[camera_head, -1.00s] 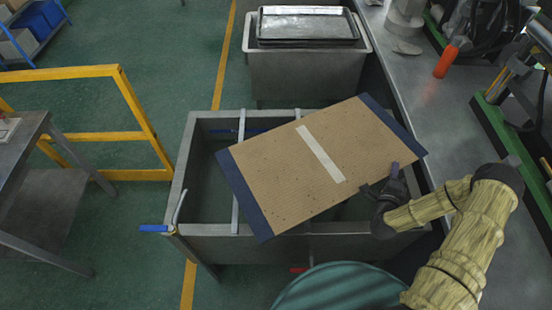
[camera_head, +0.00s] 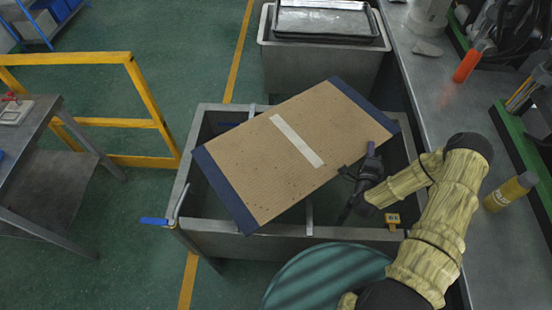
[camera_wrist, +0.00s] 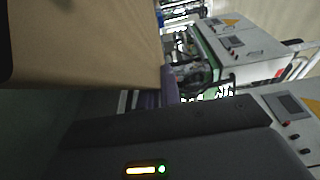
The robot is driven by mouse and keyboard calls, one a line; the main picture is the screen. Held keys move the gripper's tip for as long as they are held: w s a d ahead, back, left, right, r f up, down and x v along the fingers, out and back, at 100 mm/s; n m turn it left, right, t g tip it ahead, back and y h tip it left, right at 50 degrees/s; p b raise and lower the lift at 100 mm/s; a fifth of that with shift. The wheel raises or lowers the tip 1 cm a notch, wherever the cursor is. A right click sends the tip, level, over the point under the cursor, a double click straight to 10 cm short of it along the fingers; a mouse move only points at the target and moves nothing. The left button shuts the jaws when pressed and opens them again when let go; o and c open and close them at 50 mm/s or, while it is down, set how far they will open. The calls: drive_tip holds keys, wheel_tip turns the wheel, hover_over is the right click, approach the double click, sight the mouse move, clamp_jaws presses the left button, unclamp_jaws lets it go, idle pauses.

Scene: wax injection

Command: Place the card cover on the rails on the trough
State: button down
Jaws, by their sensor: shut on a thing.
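The card cover (camera_head: 270,185) is a brown sheet with dark blue end strips and a pale strip across its middle. It lies diagonally over the grey trough (camera_head: 270,247), and its left corner reaches over the trough's left wall. My gripper (camera_head: 351,171) is shut on the cover's front right edge. A short piece of one rail (camera_head: 309,218) shows below the cover, and a rail end (camera_head: 252,110) shows at the far wall. The cover hides the rest; I cannot tell whether it touches the rails. The cover (camera_wrist: 85,40) fills the upper left of the wrist view.
A second grey bin (camera_head: 325,65) with stacked metal trays stands behind. A metal counter (camera_head: 445,110) runs along the right, with a yellow bottle (camera_head: 510,191) on it. A yellow barrier (camera_head: 150,100) and a side table (camera_head: 35,135) stand left. A round green object (camera_head: 325,275) is in front.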

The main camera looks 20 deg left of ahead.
drive_tip(key=w+a+f+n+g+y+b, duration=0.3)
drive_tip(key=w+a+y+b, duration=0.4)
drive_tip(key=b, duration=1.1)
drive_tip(key=w+a+f+n+g+y+b, duration=0.3)
drive_tip(key=w+b, duration=0.7)
drive_tip(key=b, duration=0.8)
drive_tip(key=a+f+n+y, duration=0.2)
drive_tip(key=a+n+y, duration=0.2)
drive_tip(key=a, duration=0.1)
drive_tip(key=shift+w+a+f+g, duration=0.2)
drive_tip(key=shift+w+a+g, duration=0.05)
drive_tip(key=shift+g, duration=0.05)
drive_tip(key=shift+f, duration=0.15)
wheel_tip(320, 180, down, 6)
drive_tip(key=shift+b, duration=0.45)
drive_tip(key=shift+f, duration=1.9)
drive_tip(key=shift+f+b, duration=0.1)
drive_tip(key=shift+b, duration=0.2)
